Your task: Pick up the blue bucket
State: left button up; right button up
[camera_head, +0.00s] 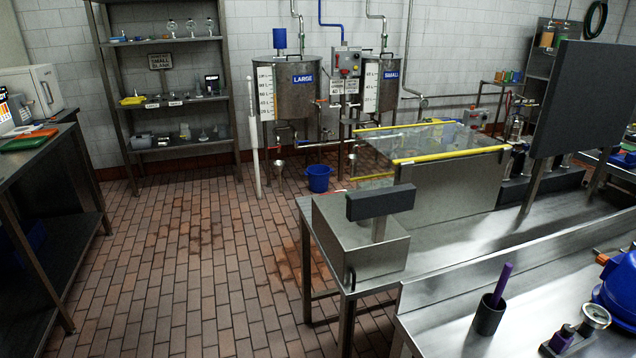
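The blue bucket (318,178) stands upright on the brick floor, a little right of the middle of the head view. It is below and in front of the two steel tanks, the large one (298,88) and the small one (386,84). Its rim and front side show; I see nothing inside it clearly. Neither of my grippers is in view.
A steel table (334,288) with a metal box stands right of centre. Shelves (190,142) stand at the back left, a dark bench (38,165) at left. The brick floor (190,260) between is clear.

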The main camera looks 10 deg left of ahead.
aim_at(319, 179)
jog(key=i+j+u, duration=0.2)
jog(key=j, duration=0.3)
jog(key=i+j+u, duration=0.2)
jog(key=i+j, duration=0.2)
jog(key=i+j+u, duration=0.15)
jog(key=i+j, duration=0.15)
jog(key=i, duration=0.15)
jog(key=i+j+u, duration=0.2)
jog(key=i, duration=0.3)
jog(key=i+j+u, duration=0.15)
jog(key=i, duration=0.35)
jog(key=i+j+u, duration=0.15)
jog(key=i, duration=0.4)
jog(key=i+z, duration=0.2)
jog(key=i, duration=0.3)
jog(key=i+j+z, duration=0.15)
jog(key=i, duration=0.3)
jog(key=i+z, duration=0.2)
jog(key=i, duration=0.3)
jog(key=i+j+z, duration=0.2)
jog(key=i, duration=0.25)
jog(key=i+l+z, duration=0.1)
jog(key=i+z, duration=0.9)
jog(key=z, duration=0.15)
